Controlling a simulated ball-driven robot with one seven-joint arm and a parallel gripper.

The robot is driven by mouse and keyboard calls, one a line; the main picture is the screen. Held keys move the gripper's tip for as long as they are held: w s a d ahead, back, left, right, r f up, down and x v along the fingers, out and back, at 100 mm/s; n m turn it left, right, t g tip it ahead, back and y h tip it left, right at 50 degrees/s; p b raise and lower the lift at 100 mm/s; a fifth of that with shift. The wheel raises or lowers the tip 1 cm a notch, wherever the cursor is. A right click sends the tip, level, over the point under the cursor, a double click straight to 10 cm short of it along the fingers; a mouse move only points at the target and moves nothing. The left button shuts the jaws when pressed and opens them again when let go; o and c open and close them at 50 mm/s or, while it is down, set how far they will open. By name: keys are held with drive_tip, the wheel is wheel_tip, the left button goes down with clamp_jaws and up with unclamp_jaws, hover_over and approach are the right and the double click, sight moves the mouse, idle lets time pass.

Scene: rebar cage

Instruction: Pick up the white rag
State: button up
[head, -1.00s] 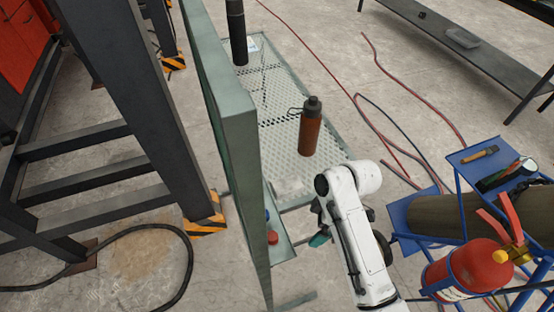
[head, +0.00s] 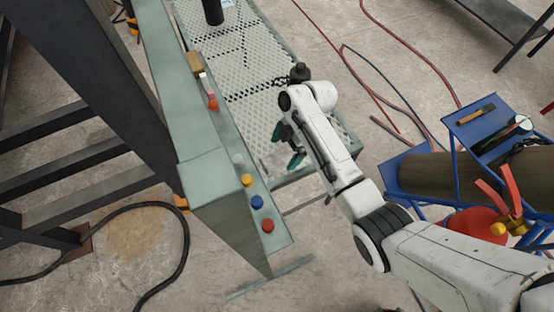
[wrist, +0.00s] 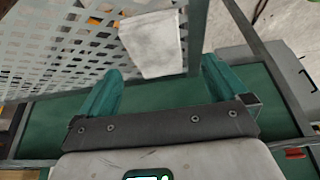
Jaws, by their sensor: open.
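The white rag (wrist: 153,43) shows in the wrist view as a pale, flat cloth at the edge of a perforated metal surface (wrist: 60,45). It lies just beyond and between my fingers, apart from them as far as I can see. My gripper (wrist: 162,70) is open and empty, with a teal finger on each side. In the head view my gripper (head: 287,146) is over the near end of the mesh-topped bench (head: 240,88). I cannot clearly make out the rag in the head view.
A grey-green panel (head: 190,110) with coloured knobs along its edge stands left of my gripper. A blue cart (head: 410,175) with a red extinguisher (head: 478,224) is at the right. Hoses cross the floor.

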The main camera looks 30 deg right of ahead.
sight(278, 159)
drive_tip(key=shift+x, duration=2.5)
drive_tip(key=shift+w+f, duration=0.1)
drive_tip(key=shift+w, duration=0.1)
drive_tip(key=shift+c, duration=0.2)
drive_tip(key=c, duration=1)
wheel_tip(278, 159, up, 10)
drive_tip(key=shift+r+p, duration=0.1)
drive_tip(key=shift+p, duration=0.2)
